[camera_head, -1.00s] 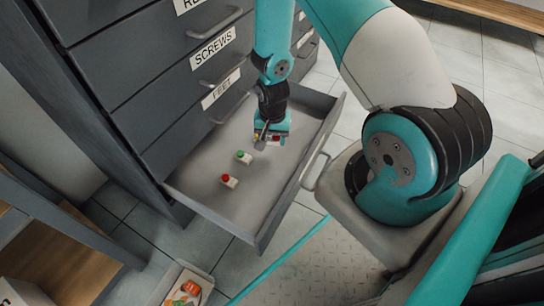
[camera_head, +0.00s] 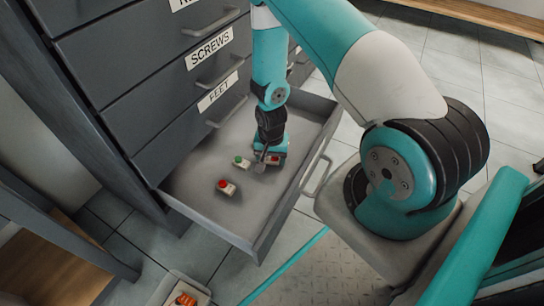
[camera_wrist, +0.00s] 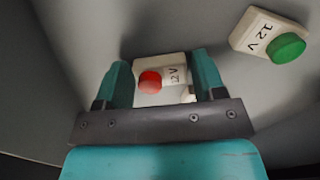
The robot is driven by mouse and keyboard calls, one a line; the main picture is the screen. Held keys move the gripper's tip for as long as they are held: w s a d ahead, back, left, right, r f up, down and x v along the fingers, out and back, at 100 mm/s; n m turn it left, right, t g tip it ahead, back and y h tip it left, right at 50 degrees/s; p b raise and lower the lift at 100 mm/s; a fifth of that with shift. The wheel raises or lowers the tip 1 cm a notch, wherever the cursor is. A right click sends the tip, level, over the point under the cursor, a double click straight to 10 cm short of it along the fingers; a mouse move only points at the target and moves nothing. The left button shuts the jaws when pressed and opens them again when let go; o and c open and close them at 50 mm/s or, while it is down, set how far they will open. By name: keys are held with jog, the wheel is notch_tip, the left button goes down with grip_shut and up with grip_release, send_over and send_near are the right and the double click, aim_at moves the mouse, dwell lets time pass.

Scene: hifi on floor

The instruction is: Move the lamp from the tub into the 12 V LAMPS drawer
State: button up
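My gripper (camera_head: 268,160) is low inside the open grey drawer (camera_head: 262,235), toward its far right part. In the wrist view my gripper's teal fingers (camera_wrist: 164,82) are on both sides of a lamp with a white body, a red lens and a "12 V" mark (camera_wrist: 176,74), and they look shut on it. This lamp shows partly in the head view (camera_head: 274,160). Whether it touches the drawer floor I cannot tell. The open drawer's own label is not visible.
A green lamp marked 12 V (camera_wrist: 266,36) lies close to my gripper in the drawer. A red lamp (camera_head: 226,187) lies farther left. Closed drawers labelled SCREWS and FEET rise behind. A light tray (camera_head: 172,288) with an orange-red item is on the floor.

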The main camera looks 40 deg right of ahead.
aim_at(271, 159)
jog(key=shift+o, duration=0.8)
jog(key=shift+r, duration=0.1)
notch_tip(271, 159, up, 12)
jog(key=p, duration=0.7)
jog(key=a+r+n+y, duration=0.1)
jog(key=a+r+n, duration=0.2)
jog(key=a+r, duration=0.45)
jog(key=a+r+n+y, duration=0.1)
jog(key=a+r+n, duration=0.25)
jog(key=r, duration=0.75)
jog(key=s+a+r+n+y, duration=0.1)
jog(key=s+a+r+n, duration=0.3)
jog(key=s+r, duration=0.4)
jog(key=s+a+r+n+y, duration=0.1)
jog(key=s+a+r+n, duration=0.4)
jog(key=s+r, duration=0.3)
jog(key=shift+s+a+n, duration=0.25)
jog(key=shift+s+n, duration=0.05)
jog(key=shift+n, duration=0.35)
